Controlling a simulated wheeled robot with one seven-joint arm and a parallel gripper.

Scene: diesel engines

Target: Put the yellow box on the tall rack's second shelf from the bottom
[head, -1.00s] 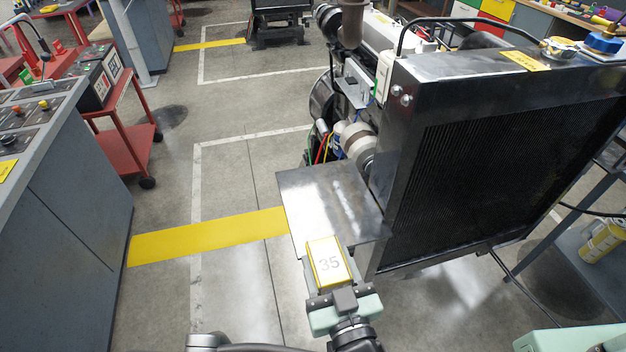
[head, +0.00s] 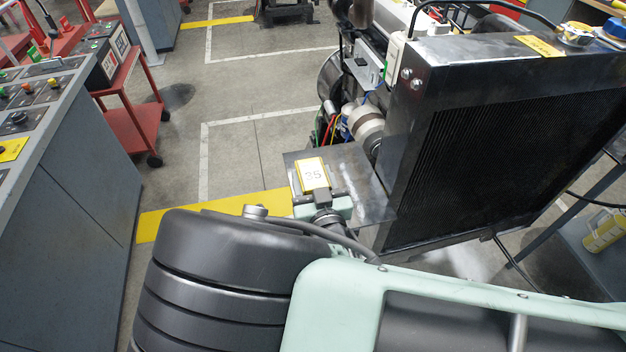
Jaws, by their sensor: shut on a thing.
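The yellow box (head: 313,174) has a white top marked 35. In the head view it is held out near the middle of the picture, over a flat metal plate (head: 362,190) beside the engine. My gripper (head: 318,197) is shut on the near end of the box; its fingertips are partly hidden. I cannot tell the gap between the box and the plate. No tall rack with shelves can be made out in this view.
A black radiator (head: 510,150) on the engine stands close on the right. A grey control console (head: 70,190) stands on the left, with a red cart (head: 135,120) behind it. A grey stand (head: 595,240) is at far right. Open floor lies between console and engine.

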